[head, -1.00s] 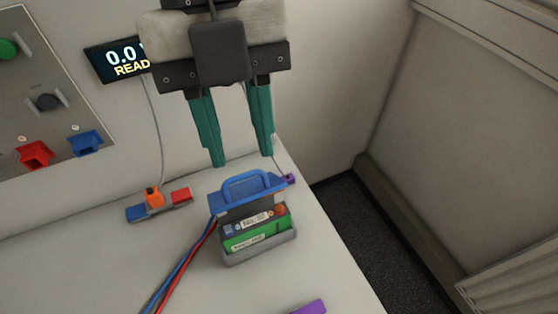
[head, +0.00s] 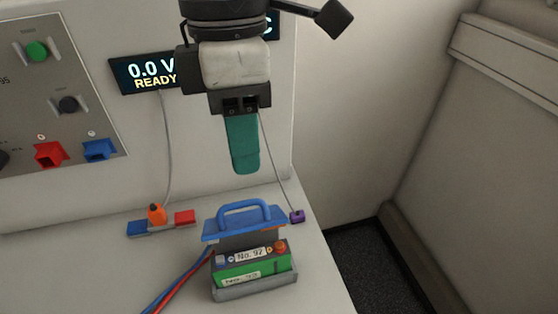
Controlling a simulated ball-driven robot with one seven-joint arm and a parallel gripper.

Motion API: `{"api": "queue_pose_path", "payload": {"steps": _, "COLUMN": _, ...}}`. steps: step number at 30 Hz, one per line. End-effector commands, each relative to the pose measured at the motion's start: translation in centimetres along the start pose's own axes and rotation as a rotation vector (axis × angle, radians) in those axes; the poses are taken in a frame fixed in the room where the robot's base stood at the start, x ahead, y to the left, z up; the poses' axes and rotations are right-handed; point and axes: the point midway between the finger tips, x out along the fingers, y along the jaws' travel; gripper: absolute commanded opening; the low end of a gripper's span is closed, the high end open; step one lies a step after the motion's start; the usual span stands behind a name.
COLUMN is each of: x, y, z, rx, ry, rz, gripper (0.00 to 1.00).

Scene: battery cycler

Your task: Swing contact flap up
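The contact flap (head: 228,228) is a blue plate with a blue loop handle (head: 243,210) on top. It sits at the top of a dark upright piece behind the battery (head: 250,269), which is green and black and labelled No. 97. The battery rests in a grey cradle (head: 256,292) on the bench. My gripper (head: 243,172) hangs above the handle, fingers pointing down and clear of it. It is seen edge-on, so one teal finger covers the other and the gap between them is hidden.
A display (head: 143,73) reads 0.0 V READY. A panel with red (head: 50,154) and blue (head: 99,150) sockets is at left. An orange plug (head: 157,213) and a purple piece (head: 297,216) stand on the bench. Red and blue cables run left of the cradle.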

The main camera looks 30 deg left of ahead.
Motion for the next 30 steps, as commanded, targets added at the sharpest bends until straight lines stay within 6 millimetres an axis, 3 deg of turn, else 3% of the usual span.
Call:
{"api": "queue_pose_path", "payload": {"steps": 6, "x": 4.1, "y": -0.1, "z": 0.0, "rx": -0.002, "ry": 0.002, "rz": -0.004, "gripper": 0.36}}
{"api": "queue_pose_path", "payload": {"steps": 13, "x": 7.0, "y": -0.1, "z": 0.0, "rx": -0.001, "ry": 0.001, "rz": -0.002, "gripper": 0.36}}
{"api": "queue_pose_path", "payload": {"steps": 25, "x": 7.8, "y": 0.0, "z": 0.0, "rx": -0.002, "ry": 0.0, "rz": 0.0, "gripper": 0.36}}
{"api": "queue_pose_path", "payload": {"steps": 30, "x": 7.8, "y": 0.0, "z": 0.0, "rx": -0.002, "ry": 0.0, "rz": 0.0, "gripper": 0.22}}
